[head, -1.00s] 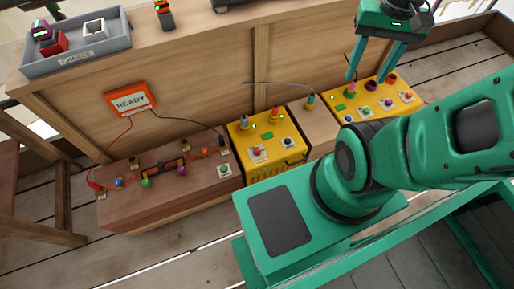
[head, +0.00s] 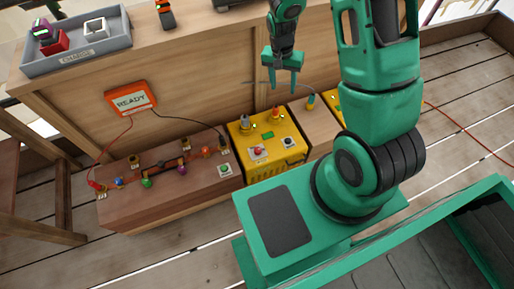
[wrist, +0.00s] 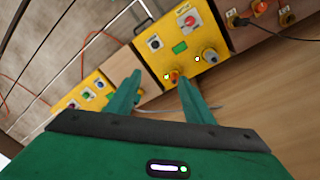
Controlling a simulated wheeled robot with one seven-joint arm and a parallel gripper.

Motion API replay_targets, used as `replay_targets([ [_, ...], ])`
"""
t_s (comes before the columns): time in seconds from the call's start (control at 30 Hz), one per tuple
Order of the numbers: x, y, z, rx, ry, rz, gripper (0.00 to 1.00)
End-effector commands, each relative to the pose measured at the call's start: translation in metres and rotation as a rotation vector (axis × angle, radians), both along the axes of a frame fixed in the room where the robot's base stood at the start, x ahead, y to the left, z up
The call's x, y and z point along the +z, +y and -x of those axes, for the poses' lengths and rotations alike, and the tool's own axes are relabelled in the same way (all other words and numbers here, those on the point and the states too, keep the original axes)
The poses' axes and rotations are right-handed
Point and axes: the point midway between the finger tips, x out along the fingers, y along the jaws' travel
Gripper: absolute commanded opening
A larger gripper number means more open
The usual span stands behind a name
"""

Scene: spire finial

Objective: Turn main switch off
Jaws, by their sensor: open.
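My gripper (head: 280,90) is open and empty, pointing down above the back edge of the middle yellow box (head: 284,160). The box carries a red control on a white plate (head: 257,152), a dark control on a white plate (head: 289,142), a green label, a grey-topped post (head: 244,122) and an orange-topped post (head: 276,113). In the wrist view, the orange-topped post (wrist: 173,77) shows between the fingertips (wrist: 160,80), and the grey-topped post (wrist: 210,56) lies to the right. Contact is not visible. No label that I can read tells which control is the main switch.
A second yellow box (wrist: 88,97) stands beyond a wooden block, largely hidden by my arm in the head view. A brown box with coloured knobs (head: 150,205) is at left. A grey tray (head: 78,58) sits on the ledge.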

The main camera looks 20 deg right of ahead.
Motion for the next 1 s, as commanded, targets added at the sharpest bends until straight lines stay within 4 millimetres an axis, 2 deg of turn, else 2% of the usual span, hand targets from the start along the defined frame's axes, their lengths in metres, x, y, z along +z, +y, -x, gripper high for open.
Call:
replay_targets([
  [0.03,-0.023,0.010,-0.002,-0.003,0.008,-0.004,0.47],
  [0.17,-0.077,0.034,-0.008,-0.032,0.005,-0.017,0.47],
  [0.3,-0.136,0.061,-0.006,-0.067,0.003,-0.034,0.47],
  [0.5,-0.206,0.092,0.009,-0.118,0.003,-0.061,0.47],
  [0.63,-0.234,0.104,0.017,-0.141,0.002,-0.072,0.47],
  [1.0,-0.269,0.110,0.023,-0.155,0.002,-0.078,0.47],
])
